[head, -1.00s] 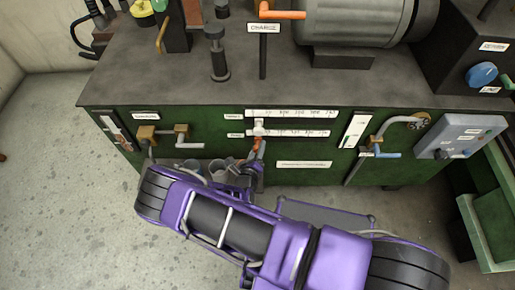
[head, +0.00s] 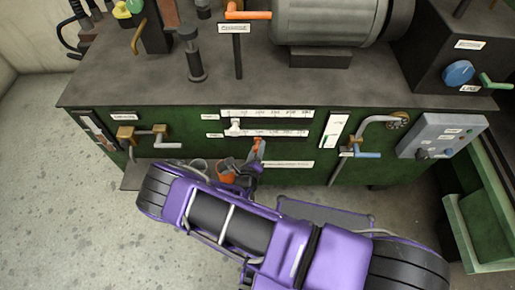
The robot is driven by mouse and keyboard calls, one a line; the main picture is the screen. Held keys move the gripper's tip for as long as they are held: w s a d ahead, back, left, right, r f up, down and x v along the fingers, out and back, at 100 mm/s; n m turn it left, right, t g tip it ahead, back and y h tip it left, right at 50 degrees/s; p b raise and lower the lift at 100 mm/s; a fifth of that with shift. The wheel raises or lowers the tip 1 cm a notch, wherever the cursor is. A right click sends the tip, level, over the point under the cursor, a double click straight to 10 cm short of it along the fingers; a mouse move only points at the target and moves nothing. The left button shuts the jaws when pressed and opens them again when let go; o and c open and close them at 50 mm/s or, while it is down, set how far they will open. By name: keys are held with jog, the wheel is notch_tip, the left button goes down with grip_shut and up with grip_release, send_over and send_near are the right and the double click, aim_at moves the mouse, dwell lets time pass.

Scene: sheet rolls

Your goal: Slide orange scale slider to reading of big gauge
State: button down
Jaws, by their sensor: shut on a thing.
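The panel on the front of the green bench has two white scale strips, an upper one (head: 275,113) and a lower one (head: 280,132). A white slider (head: 234,127) sits near the left end between them. The orange slider (head: 257,145) is just below the lower strip, to the right of the white slider. My gripper (head: 254,159) reaches up to it from below and is shut on it; the fingertips are small and partly hidden by my wrist. The scale numbers are too small to read. No big gauge face can be made out.
An orange lever (head: 249,15) stands on the bench top.

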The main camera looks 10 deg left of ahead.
jog(key=shift+d, duration=0.4)
jog(key=shift+c, duration=2.3)
grip_release()
jog(key=shift+a, duration=0.1)
jog(key=p+v, duration=0.1)
jog(key=v, duration=1.6)
jog(key=shift+s+p, duration=0.2)
jog(key=shift+p, duration=0.1)
